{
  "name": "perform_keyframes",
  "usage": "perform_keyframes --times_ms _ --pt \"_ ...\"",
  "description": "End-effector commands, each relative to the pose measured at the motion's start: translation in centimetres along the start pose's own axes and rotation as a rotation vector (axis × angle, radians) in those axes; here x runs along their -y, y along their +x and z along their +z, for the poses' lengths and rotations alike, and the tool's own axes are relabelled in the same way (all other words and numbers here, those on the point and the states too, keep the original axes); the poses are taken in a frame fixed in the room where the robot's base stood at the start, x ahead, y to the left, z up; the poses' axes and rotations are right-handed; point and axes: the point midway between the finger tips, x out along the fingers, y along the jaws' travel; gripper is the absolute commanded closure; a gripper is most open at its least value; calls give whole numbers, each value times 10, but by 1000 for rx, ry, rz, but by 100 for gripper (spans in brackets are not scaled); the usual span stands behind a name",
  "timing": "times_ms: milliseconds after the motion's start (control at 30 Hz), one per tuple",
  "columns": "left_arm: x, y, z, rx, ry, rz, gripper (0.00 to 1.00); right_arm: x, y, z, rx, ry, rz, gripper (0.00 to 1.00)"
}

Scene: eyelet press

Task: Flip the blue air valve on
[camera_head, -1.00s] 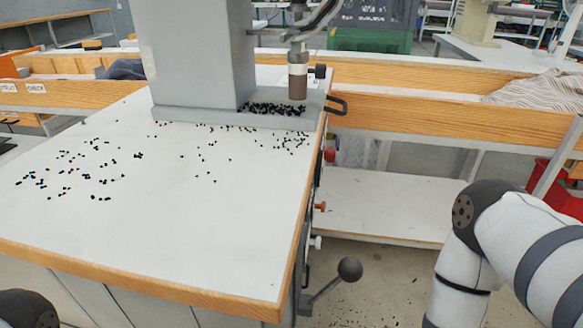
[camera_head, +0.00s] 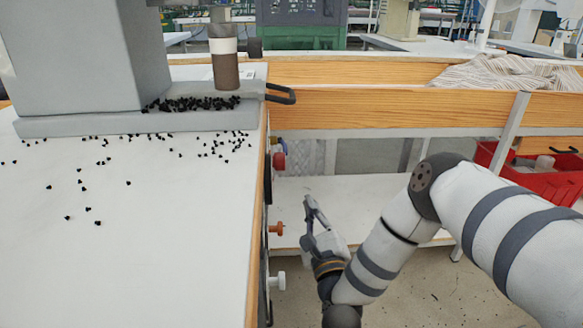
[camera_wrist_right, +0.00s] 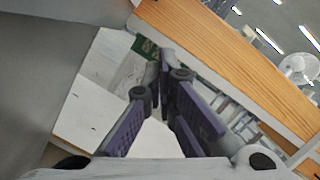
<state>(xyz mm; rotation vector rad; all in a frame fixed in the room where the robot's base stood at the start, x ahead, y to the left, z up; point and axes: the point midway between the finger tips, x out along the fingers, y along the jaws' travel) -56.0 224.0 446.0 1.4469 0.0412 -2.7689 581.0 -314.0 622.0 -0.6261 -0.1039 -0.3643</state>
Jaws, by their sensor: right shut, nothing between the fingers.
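A small blue part, likely the blue air valve (camera_head: 280,141), shows at the right side of the press table in the head view, just above a red knob (camera_head: 279,161). It is small and partly hidden, so I cannot tell its handle position. My right gripper (camera_head: 308,203) is beside the table's right side, lower than the blue part and to its right, apart from it. Its fingers (camera_wrist_right: 163,58) meet in the right wrist view, shut and empty. I cannot make out the valve in the wrist view. My left gripper is not in view.
The press table (camera_head: 120,250) has a wooden edge and scattered black eyelets. An orange knob (camera_head: 276,228) and a white knob (camera_head: 277,281) stick out below the red one. A black handle (camera_head: 281,94) juts out at the press base. A red bin (camera_head: 535,178) stands at the right.

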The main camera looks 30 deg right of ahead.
Motion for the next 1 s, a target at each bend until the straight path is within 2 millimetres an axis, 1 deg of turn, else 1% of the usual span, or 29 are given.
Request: perform_keyframes --times_ms 67,167,500,533,600,700,833,1000 --pt "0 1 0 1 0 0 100 0 7 0 2 -1 -2 100" --pt "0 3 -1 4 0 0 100 0 24 0 4 -1 -3 100" --pt "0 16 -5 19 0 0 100 -2 98 -2 2 -3 0 100" --pt "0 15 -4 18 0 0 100 -2 102 3 2 -1 2 100" --pt "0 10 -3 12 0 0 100 0 104 19 2 1 2 100" --pt "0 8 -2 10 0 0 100 0 107 31 2 0 1 100" --pt "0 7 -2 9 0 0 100 0 108 38 0 -1 2 100" --pt "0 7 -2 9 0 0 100 -1 108 39 -1 -2 2 100"
